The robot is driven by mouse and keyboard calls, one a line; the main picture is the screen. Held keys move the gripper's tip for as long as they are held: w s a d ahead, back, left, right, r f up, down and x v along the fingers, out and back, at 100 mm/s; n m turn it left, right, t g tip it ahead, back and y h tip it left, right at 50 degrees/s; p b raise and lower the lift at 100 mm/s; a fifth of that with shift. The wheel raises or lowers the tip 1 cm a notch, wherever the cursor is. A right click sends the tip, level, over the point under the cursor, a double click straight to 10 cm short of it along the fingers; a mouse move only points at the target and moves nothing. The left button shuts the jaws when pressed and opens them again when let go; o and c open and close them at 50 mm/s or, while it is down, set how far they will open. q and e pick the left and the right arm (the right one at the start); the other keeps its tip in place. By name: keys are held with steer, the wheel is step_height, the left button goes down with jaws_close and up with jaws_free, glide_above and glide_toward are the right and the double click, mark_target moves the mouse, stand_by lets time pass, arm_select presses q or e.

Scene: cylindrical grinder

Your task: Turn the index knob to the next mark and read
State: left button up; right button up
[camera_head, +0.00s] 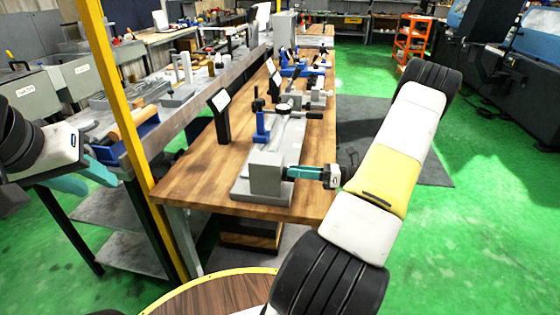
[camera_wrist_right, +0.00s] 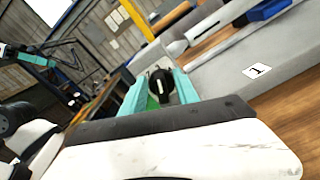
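The index knob (camera_wrist_right: 161,84) is black with a pale stripe, seen in the right wrist view. It sits on the end of the grey grinder unit (camera_head: 267,170), on the wooden bench. A white label with a 1 (camera_wrist_right: 257,70) is on the grey body beside it. My right gripper (camera_head: 293,172) is at the unit's right end. In the wrist view its teal fingers (camera_wrist_right: 157,78) stand on both sides of the knob, with a gap showing; contact is unclear. My left gripper (camera_head: 102,188) is open and empty at the far left, away from the unit.
A yellow post (camera_head: 119,110) stands between my left gripper and the bench (camera_head: 205,165). A black stand with a white sign (camera_head: 221,115) and blue parts (camera_head: 261,127) are near the unit. A round wooden top (camera_head: 215,295) is in front.

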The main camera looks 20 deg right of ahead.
steer(key=v, duration=0.7)
steer(key=shift+s+d, duration=0.2)
steer(key=shift+d, duration=0.15)
steer(key=s+a+r+n+g+h, duration=0.2)
steer(key=a+r+n+g+h, duration=0.1)
steer(key=a+r+n+g, duration=0.35)
steer(key=s+a+r+n+g+h, duration=0.1)
steer(key=a+r+n+g+h, duration=0.15)
steer(key=a+r+n, duration=0.6)
steer(key=s+a+r+n+t+h, duration=0.5)
steer(key=s+a+r+n+h, duration=0.2)
steer(key=s+n, duration=0.4)
steer(key=a+r+n, duration=0.1)
steer(key=a+n, duration=0.1)
steer(key=n, duration=0.1)
steer(key=shift+r+n+t, duration=0.25)
steer(key=shift+n+t, duration=0.05)
